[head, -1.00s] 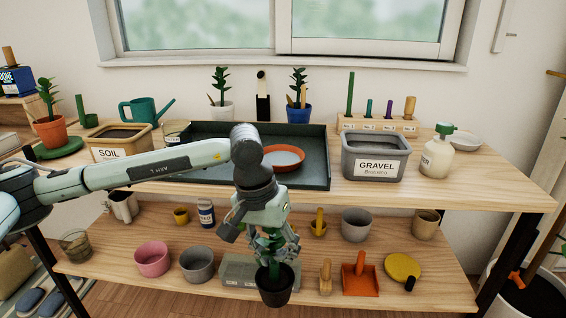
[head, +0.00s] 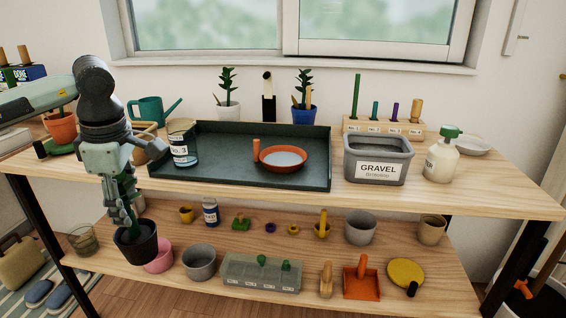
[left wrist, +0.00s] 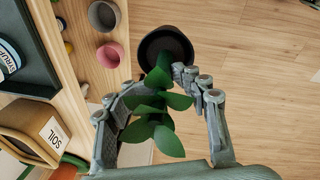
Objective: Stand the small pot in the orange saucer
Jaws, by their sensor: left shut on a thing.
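My left gripper (head: 122,205) is shut on the plant in the small black pot (head: 136,246). The pot hangs upright in front of the bench, at the height of the lower shelf. In the left wrist view the fingers (left wrist: 165,100) close around the green plant, and the dark pot (left wrist: 165,50) shows beyond them. The orange saucer (head: 283,168) lies in the dark green tray (head: 230,178) on the bench top, with a pale inside and an orange upright piece at its left edge. My right gripper is not in view.
A glass jar (head: 184,145) stands at the tray's left end. The gravel bin (head: 376,160) and a white bottle (head: 441,155) stand right of the tray. The soil bin (left wrist: 42,130) is near my left arm. The tray's middle is clear around the saucer.

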